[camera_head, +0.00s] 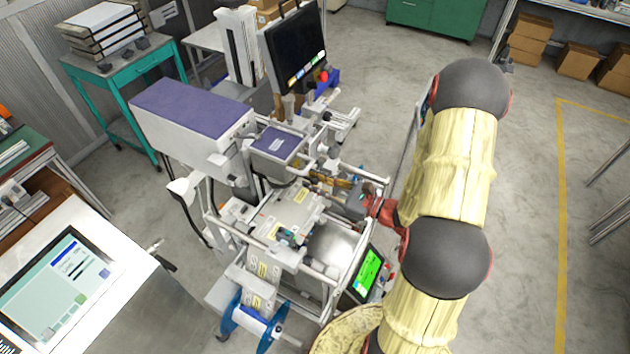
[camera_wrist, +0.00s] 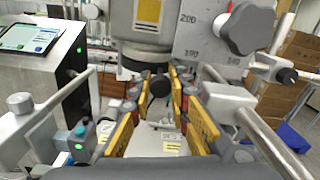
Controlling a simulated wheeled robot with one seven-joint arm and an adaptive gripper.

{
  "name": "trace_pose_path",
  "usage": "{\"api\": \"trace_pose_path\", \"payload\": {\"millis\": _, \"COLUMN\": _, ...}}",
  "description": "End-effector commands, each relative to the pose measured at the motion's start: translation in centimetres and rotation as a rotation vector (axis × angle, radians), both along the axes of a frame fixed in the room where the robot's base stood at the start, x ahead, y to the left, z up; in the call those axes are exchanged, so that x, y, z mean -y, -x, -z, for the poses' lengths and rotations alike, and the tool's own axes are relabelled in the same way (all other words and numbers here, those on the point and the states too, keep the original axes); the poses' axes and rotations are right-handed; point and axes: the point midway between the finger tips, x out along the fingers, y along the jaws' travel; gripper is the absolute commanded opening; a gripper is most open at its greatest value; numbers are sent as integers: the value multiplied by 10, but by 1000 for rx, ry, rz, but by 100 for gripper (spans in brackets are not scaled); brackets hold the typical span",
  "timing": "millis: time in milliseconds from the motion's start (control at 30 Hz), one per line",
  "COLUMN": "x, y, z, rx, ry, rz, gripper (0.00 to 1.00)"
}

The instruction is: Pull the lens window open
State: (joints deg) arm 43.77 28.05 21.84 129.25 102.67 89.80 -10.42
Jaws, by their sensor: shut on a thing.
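My gripper (camera_wrist: 161,86) reaches into the film machine from the right, its yellow-and-black fingers close around a dark round knob (camera_wrist: 159,87). The fingers look shut on this knob, in front of a grey housing (camera_wrist: 125,12) with a yellow label. I cannot clearly make out the lens window or tell whether it is open; the knob seems to belong to the machine's front. In the head view my gripper (camera_head: 327,180) is small and partly hidden among rails and machine parts.
Metal rails (camera_wrist: 268,142) run close on both sides of my gripper. A grey plate with numbers and a black star knob (camera_wrist: 250,28) stands at upper right. A green-screened panel (camera_head: 367,272) sits near my arm. Open floor lies right of my arm.

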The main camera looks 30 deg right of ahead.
Motion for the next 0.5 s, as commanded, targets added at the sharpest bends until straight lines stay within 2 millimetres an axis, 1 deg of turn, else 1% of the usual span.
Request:
{"api": "trace_pose_path", "payload": {"millis": 367, "x": 1, "y": 0, "z": 0, "rx": 0, "ry": 0, "rz": 1, "gripper": 0}}
{"api": "trace_pose_path", "payload": {"millis": 500, "x": 6, "y": 6, "z": 0, "rx": 1, "ry": 0, "rz": 4, "gripper": 0}}
